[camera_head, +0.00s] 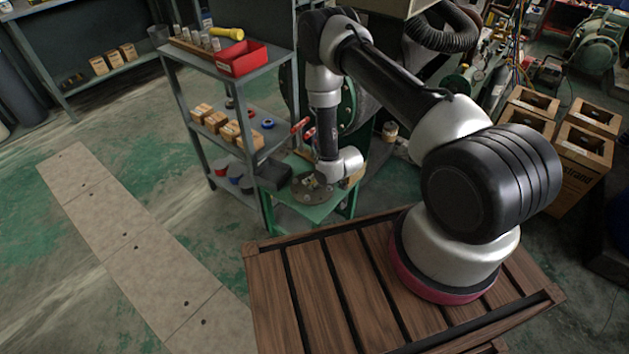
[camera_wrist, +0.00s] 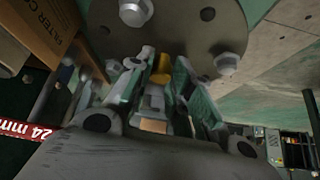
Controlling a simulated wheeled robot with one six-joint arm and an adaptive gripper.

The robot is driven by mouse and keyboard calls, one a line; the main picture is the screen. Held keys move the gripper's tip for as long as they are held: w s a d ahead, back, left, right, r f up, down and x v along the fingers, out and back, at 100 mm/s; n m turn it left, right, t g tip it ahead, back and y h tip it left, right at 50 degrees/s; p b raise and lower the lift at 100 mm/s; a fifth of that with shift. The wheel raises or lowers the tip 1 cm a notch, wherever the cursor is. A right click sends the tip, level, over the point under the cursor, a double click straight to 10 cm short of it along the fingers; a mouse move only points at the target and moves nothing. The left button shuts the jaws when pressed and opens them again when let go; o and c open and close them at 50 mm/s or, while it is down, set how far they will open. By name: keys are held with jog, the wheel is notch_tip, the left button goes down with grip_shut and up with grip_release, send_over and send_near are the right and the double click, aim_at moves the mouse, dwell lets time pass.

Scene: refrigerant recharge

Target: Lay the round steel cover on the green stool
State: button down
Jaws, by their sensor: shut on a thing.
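The round steel cover (camera_head: 313,196) is a grey disc over the top of the green stool (camera_head: 326,211) in the head view. I cannot tell whether it touches the stool top. In the wrist view the cover (camera_wrist: 178,32) fills the upper middle, with bolt heads and dark holes near its rim. My gripper (camera_head: 311,182) is at the cover, under the end of my arm. In the wrist view my gripper (camera_wrist: 158,72) has its fingers shut at the cover's near side, with a yellow part between them. The exact grip is partly hidden by the fingers.
A grey shelf rack (camera_head: 222,125) with a red bin (camera_head: 242,60) and small boxes stands close left of the stool. A wooden slatted deck (camera_head: 330,285) is in front. Cardboard boxes (camera_head: 585,150) stand at the right. The floor at the left is open.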

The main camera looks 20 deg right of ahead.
jog(key=shift+w+f, duration=0.1)
jog(key=shift+f, duration=0.35)
dwell(0.4)
jog(key=c, duration=1.3)
grip_release()
jog(key=shift+o, duration=0.5)
jog(key=shift+f, duration=0.1)
jog(key=v, duration=1.2)
